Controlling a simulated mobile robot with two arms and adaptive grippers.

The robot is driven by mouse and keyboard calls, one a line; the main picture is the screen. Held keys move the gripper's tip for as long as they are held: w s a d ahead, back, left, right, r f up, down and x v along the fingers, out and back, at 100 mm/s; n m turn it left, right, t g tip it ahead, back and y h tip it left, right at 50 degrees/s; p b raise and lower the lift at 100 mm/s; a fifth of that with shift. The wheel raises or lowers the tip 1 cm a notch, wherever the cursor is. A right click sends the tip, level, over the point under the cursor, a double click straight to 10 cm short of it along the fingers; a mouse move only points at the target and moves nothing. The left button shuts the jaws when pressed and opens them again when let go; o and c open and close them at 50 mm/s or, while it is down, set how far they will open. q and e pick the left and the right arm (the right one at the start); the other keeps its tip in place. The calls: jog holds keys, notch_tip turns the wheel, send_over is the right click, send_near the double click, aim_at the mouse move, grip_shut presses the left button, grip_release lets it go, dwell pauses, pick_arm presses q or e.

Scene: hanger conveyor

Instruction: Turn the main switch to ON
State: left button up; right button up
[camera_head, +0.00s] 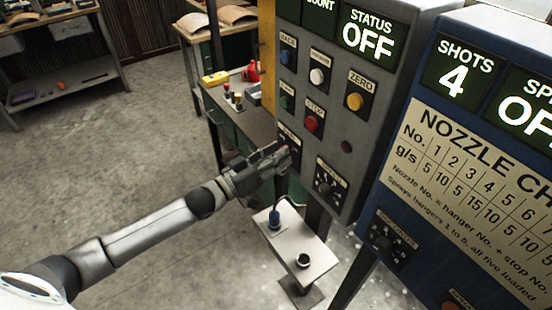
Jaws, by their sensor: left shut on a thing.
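My left gripper (284,156) reaches in from the left to the lower left of the grey control panel (345,132). It is shut on the knob of a switch there, which I take as the main switch; the knob is mostly hidden by the fingers. The switch's dark plate and small label (289,136) show just above the fingertips, but the label is too small to read. The status display (368,36) on the panel reads OFF. My right gripper is not in view.
A rotary selector (329,182) sits right of the fingers, with red (312,124) and yellow (354,101) buttons above. A blue cabinet (405,180) stands at right. A small white stand (297,243) is below my gripper. Open floor lies left.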

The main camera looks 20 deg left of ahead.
pick_arm(q)
jog(key=m+h+b, duration=0.1)
jog(key=m+b, duration=0.2)
jog(key=m, duration=0.8)
jog(key=shift+f, duration=0.15)
jog(key=shift+m, duration=0.5)
jog(key=o, duration=1)
jog(key=shift+s, duration=0.1)
jog(key=v, duration=1.2)
jog(key=shift+a, duration=0.15)
